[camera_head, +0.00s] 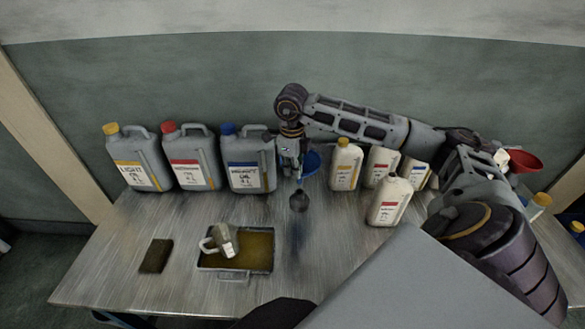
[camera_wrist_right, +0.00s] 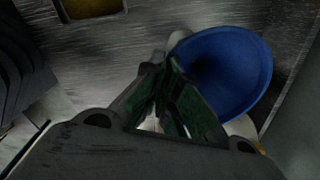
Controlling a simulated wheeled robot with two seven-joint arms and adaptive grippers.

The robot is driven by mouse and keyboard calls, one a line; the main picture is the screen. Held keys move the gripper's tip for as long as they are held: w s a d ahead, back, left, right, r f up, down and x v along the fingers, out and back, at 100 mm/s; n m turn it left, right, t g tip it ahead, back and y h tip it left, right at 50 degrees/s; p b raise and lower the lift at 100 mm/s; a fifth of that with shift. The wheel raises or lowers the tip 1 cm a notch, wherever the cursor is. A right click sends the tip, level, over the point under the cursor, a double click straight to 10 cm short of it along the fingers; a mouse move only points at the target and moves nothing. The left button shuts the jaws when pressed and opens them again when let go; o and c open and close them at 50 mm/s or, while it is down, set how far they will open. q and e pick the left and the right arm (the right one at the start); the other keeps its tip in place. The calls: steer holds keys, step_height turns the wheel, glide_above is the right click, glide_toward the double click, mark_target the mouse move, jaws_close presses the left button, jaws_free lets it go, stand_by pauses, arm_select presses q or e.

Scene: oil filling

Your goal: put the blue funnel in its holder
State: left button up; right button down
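The blue funnel (camera_head: 311,164) is at the back middle of the workbench, just right of my right gripper (camera_head: 291,165). In the right wrist view the funnel (camera_wrist_right: 232,68) shows its wide mouth toward the camera, against the fingers of my right gripper (camera_wrist_right: 163,65). These fingers come together at the funnel's near side and appear shut on its edge; the exact contact is partly hidden. I cannot tell which thing is the funnel's holder. My left gripper is not in view.
Three grey oil canisters (camera_head: 195,160) stand at the back left. Several white bottles (camera_head: 388,202) stand to the right. A red funnel (camera_head: 524,160) is at the far right. A tray (camera_head: 203,262) with a jug (camera_head: 224,243) and a dark sponge (camera_head: 155,256) are in front.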

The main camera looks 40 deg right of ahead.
steer(key=shift+f, duration=0.1)
steer(key=shift+f+b, duration=0.5)
steer(key=shift+f, duration=0.3)
steer(key=shift+f+b, duration=0.3)
steer(key=shift+f, duration=0.25)
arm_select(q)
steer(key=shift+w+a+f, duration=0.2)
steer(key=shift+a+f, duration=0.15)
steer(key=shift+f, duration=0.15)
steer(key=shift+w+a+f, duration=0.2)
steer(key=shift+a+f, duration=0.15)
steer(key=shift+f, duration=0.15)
arm_select(e)
steer(key=shift+f, duration=0.5)
arm_select(q)
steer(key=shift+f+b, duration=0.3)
steer(key=shift+b, duration=0.2)
arm_select(e)
steer(key=shift+f, duration=0.2)
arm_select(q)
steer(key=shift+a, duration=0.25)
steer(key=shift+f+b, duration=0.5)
arm_select(e)
steer(key=shift+f, duration=0.6)
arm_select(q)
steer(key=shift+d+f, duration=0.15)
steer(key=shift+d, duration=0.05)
arm_select(e)
steer(key=shift+f, duration=0.15)
